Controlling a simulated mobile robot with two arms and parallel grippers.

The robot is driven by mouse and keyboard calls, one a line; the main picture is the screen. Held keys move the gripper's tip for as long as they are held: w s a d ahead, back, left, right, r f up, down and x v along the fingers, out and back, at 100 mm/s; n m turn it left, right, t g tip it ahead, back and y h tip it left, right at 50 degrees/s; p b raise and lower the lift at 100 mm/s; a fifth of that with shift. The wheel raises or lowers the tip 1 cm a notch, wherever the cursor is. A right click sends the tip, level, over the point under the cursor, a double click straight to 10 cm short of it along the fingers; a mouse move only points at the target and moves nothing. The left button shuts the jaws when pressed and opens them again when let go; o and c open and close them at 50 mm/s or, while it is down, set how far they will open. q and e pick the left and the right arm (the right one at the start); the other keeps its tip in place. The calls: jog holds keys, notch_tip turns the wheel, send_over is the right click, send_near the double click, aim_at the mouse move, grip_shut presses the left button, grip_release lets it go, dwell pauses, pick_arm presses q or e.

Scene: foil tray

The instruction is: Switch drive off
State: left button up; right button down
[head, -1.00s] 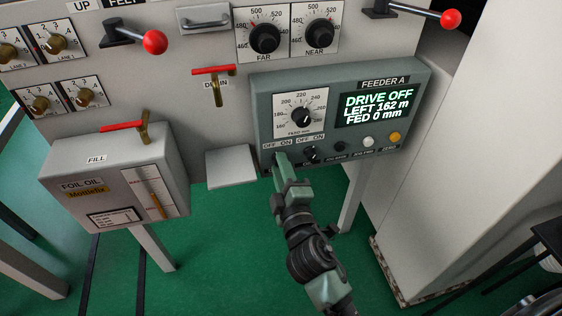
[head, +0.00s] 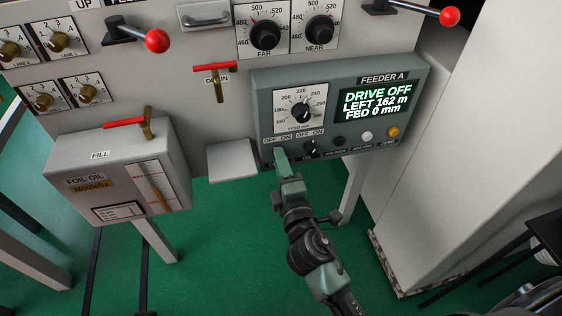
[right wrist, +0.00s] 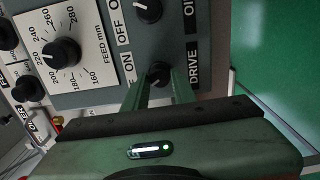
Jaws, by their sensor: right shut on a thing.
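The grey-green feeder A panel (head: 348,75) has a screen (head: 376,104) that reads DRIVE OFF, LEFT 162 m, FED 0 mm. The black DRIVE switch knob (right wrist: 159,73) sits at the panel's lower corner beside OFF and ON marks. My right gripper (head: 279,156) reaches it from below and hides it in the head view. In the right wrist view my right gripper's fingers (right wrist: 160,88) are shut on the knob, one on each side. Its exact turn is hard to tell. My left gripper is not in view.
The OIL switch knob (head: 311,147) is close beside the gripper. The feed dial (head: 303,112) is above. A grey ledge (head: 232,160) and the foil oil box (head: 115,175) stand to the left. Red-handled levers (head: 157,40) stick out above.

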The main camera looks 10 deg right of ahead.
jog(key=c, duration=1.1)
grip_release()
jog(key=shift+c, duration=0.2)
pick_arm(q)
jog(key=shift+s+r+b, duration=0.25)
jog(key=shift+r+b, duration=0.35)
pick_arm(e)
jog(key=s, duration=0.7)
jog(key=shift+s, duration=0.4)
